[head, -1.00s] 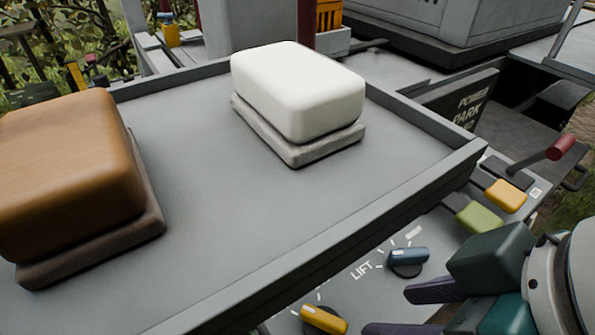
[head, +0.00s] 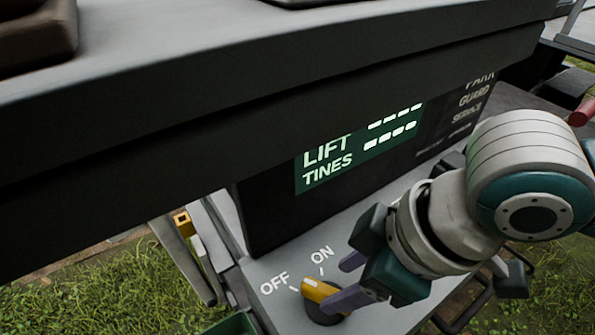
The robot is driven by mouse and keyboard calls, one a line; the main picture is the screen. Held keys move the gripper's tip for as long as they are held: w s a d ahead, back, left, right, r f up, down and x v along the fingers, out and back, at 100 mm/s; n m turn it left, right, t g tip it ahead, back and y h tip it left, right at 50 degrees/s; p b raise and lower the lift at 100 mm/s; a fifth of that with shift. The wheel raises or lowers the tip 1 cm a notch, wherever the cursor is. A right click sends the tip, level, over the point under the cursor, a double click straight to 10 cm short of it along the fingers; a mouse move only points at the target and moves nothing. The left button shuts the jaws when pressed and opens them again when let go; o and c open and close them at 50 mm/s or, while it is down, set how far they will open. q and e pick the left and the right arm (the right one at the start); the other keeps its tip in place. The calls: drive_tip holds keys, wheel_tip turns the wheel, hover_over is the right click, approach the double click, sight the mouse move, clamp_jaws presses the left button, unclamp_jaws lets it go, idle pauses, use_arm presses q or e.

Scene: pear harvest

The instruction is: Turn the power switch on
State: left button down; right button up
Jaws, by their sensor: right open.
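The power switch is a yellow rotary knob (head: 319,292) on a dark round base, low in the middle of the head view. White OFF and ON labels stand beside it on the grey panel (head: 272,262). Its narrow end points up-left; I cannot tell exactly which mark it lines up with. My right gripper (head: 344,281) is open, with its two purple fingertips at the knob's right side. The lower fingertip overlaps the base in view; contact is unclear. My left gripper is out of view.
A dark overhanging tray edge (head: 250,95) crosses above the panel. Under it a lit green screen (head: 350,155) reads LIFT and TINES with dashes. A red-ended lever (head: 581,112) is at far right. Grass lies below at left.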

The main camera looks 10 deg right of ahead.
sight(327, 290)
drive_tip(key=shift+x, duration=1.85)
drive_tip(key=shift+c, duration=0.3)
clamp_jaws()
